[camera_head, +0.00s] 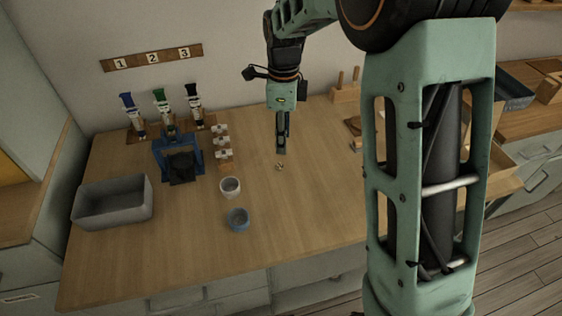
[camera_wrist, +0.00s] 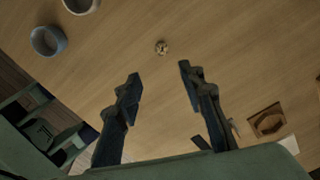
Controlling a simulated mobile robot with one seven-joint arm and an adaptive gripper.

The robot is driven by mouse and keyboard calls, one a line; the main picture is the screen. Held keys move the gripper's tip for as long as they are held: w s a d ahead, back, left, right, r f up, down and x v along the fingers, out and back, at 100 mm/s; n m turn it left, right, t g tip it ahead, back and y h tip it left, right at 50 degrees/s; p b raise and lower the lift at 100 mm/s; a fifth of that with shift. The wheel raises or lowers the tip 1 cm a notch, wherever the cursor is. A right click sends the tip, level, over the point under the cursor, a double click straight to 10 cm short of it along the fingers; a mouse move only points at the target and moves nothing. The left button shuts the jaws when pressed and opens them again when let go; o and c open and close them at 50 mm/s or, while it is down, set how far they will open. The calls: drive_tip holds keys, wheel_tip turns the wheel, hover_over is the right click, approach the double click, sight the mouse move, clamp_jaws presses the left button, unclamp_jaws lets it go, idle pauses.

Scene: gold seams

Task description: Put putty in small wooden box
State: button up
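A small pale, dark-speckled lump (camera_head: 280,167), which may be the putty, lies on the wooden table just below my gripper (camera_head: 281,150). In the wrist view the lump (camera_wrist: 162,47) shows ahead of my gripper (camera_wrist: 160,74), between the lines of the two fingers. The fingers are apart with nothing between them. A small wooden box with a dark angular recess (camera_wrist: 268,122) shows at the right of the wrist view and looks like the small wooden box. In the head view my arm hides much of that side of the table.
A white cup (camera_head: 230,187) and a blue-grey cup (camera_head: 238,219) stand left of the lump. A grey bin (camera_head: 112,203), a blue stand (camera_head: 178,160) and three tubes are farther left. A pegged wooden block (camera_head: 345,92) stands at the back. The table around the lump is clear.

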hover_over(281, 165)
drive_tip(key=f, duration=0.5)
drive_tip(key=shift+s+d+f, duration=0.2)
drive_tip(key=shift+s, duration=0.05)
drive_tip(key=f, duration=0.4)
drive_tip(key=shift+w+a+f, duration=0.25)
drive_tip(key=shift+w+f, duration=0.05)
drive_tip(key=shift+f, duration=0.1)
drive_tip(key=shift+c, duration=0.6)
drive_tip(key=c, duration=0.8)
